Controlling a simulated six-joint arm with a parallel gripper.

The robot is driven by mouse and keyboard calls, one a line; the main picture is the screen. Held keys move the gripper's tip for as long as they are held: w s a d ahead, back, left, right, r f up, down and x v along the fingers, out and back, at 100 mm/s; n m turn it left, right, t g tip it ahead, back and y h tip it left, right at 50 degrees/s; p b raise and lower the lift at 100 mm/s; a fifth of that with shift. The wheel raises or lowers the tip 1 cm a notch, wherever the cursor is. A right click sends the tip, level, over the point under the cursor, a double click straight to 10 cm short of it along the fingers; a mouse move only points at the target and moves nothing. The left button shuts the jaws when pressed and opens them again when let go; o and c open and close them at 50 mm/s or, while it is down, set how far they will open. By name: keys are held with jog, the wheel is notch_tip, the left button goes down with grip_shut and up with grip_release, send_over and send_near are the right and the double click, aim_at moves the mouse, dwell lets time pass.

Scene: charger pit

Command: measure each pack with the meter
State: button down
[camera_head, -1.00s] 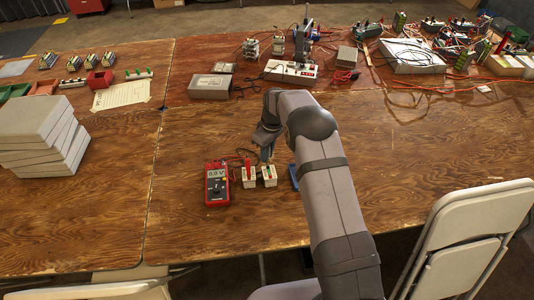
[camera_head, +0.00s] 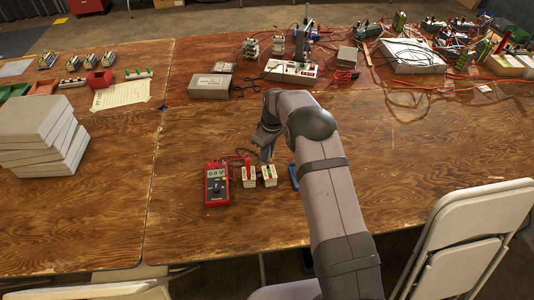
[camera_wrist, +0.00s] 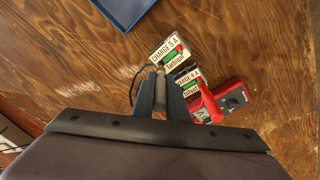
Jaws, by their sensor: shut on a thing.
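A red meter (camera_head: 217,185) with a small display lies on the table; its digits are too small to read surely. Two white packs with green-and-red labels stand to its right: a left pack (camera_head: 249,181) and a right pack (camera_head: 269,179). In the wrist view their labels seem to read CHARGE 5.A (camera_wrist: 170,49) and CHARGE 4.A (camera_wrist: 187,80). A red probe (camera_head: 247,166) stands at the left pack. My gripper (camera_head: 266,157) is above the right pack, shut on what looks like the black probe (camera_wrist: 160,73), mostly hidden between the fingers. I cannot tell whether its tip touches the pack.
A blue tray (camera_head: 293,177) lies right of the packs, partly behind my arm. Leads run behind the meter. A grey box (camera_head: 211,86) and cluttered electronics stand at the back. A stack of grey cases (camera_head: 38,135) is at left. The table's front middle is clear.

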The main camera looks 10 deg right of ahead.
jog(key=shift+f+b, duration=0.55)
jog(key=shift+f, duration=0.25)
dwell(1.2)
jog(key=c, duration=1.4)
grip_release()
jog(key=shift+o, duration=0.2)
jog(key=shift+r, duration=0.15)
jog(key=shift+r+p, duration=2.35)
jog(key=shift+r, duration=1.3)
